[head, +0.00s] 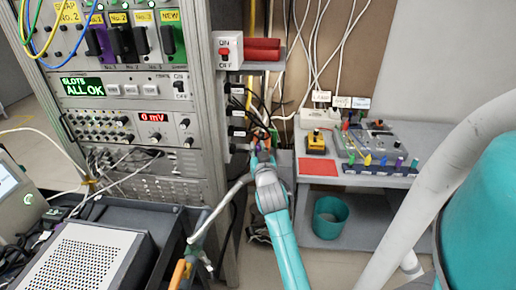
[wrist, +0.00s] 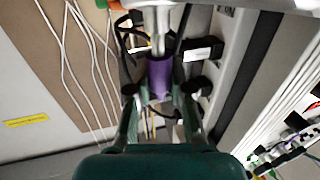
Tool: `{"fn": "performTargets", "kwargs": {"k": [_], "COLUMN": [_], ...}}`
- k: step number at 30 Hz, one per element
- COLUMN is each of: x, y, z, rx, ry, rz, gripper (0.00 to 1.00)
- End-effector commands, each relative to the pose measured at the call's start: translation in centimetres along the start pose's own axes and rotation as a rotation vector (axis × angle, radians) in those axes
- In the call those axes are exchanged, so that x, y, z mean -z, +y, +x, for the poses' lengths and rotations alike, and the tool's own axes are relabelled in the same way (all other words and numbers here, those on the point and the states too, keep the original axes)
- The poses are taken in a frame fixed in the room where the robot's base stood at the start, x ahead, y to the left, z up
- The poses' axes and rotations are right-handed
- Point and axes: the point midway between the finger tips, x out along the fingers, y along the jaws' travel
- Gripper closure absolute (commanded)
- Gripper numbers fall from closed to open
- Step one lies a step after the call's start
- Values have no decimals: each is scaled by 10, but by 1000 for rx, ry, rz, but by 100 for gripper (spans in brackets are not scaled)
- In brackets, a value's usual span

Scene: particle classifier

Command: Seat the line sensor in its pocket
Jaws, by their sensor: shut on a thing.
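My gripper (head: 262,150) is beside the right side of the instrument rack, near its column of black cable plugs. In the wrist view my gripper (wrist: 160,90) has its two fingers shut on a purple cylindrical piece (wrist: 160,73). A pale metal part extends from the top of this piece. I take it for the line sensor, though no label on it is readable. A white tag (wrist: 203,48) and black cables are close to the held piece. I cannot make out the pocket, or whether the piece touches the rack.
The rack (head: 213,140) stands left of my gripper. A teal bin (head: 331,217) is below. White cables hang behind.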

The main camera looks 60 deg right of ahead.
Motion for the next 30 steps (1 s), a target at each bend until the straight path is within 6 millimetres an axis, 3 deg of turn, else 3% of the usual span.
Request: {"fn": "performTargets", "kwargs": {"k": [12,13,16,25,30], "x": [-10,-10,-10,-12,-14], "y": [0,0,0,0,0], "z": [0,0,0,0,-12], "rx": [0,0,0,0,0], "ry": [-1,-1,-2,-6,-9], "rz": [0,0,0,0,-1], "gripper": [100,75,51,51,51]}}
